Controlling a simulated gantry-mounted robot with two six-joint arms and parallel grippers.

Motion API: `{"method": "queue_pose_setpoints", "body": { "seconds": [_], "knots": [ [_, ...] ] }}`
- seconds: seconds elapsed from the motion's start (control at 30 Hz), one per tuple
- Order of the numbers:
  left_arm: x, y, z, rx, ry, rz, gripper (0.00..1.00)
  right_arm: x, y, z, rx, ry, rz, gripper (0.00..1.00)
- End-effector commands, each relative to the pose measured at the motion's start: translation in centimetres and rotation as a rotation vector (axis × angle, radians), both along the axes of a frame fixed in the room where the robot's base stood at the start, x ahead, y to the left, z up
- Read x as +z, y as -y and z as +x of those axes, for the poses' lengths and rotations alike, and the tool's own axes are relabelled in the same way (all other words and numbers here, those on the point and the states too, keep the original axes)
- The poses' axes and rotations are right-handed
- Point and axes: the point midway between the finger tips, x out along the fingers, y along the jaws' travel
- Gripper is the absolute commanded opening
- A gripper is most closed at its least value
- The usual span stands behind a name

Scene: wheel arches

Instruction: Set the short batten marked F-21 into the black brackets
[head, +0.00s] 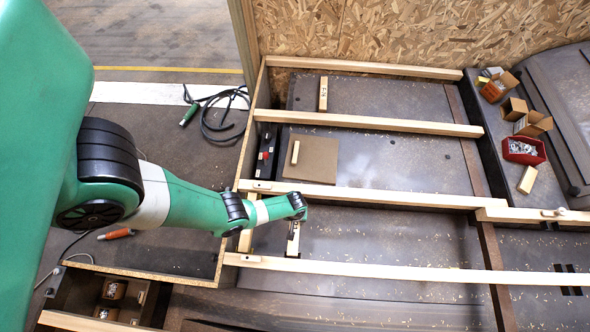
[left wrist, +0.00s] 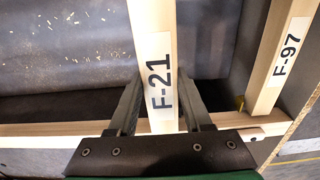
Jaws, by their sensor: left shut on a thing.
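The short batten marked F-21 (left wrist: 160,70) stands between the two fingers of my left gripper (left wrist: 160,100) in the left wrist view, its label facing the camera. The fingers are shut on its sides. In the head view my left gripper (head: 297,216) is above the batten's near part (head: 293,240), which lies crosswise between two long rails. I cannot tell whether the batten touches the rails. I cannot make out the brackets at its ends; dark pieces (head: 566,280) show on the near rail at far right. My right gripper is not in view.
A batten marked F-97 (left wrist: 278,65) stands beside F-21 in the left wrist view. Long rails (head: 380,197) cross the bay. A brown board (head: 318,160) with a small wooden piece lies behind. A red bin (head: 523,151) and cartons (head: 515,110) stand at right.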

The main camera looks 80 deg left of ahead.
Motion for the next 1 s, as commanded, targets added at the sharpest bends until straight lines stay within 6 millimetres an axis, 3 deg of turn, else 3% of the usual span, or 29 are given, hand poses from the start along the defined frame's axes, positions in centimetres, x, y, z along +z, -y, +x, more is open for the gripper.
{"method": "queue_pose_setpoints", "body": {
  "seconds": [0.03,0.4,1.0],
  "knots": [
    [-1.3,0.0,0.0,0.000,0.000,0.000,0.00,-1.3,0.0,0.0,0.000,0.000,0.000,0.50],
    [-5.1,0.0,0.0,0.000,0.001,0.000,0.00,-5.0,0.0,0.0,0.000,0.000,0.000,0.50],
    [-5.3,0.0,0.0,0.000,0.001,0.000,0.00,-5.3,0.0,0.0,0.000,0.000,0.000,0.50]
  ]
}}
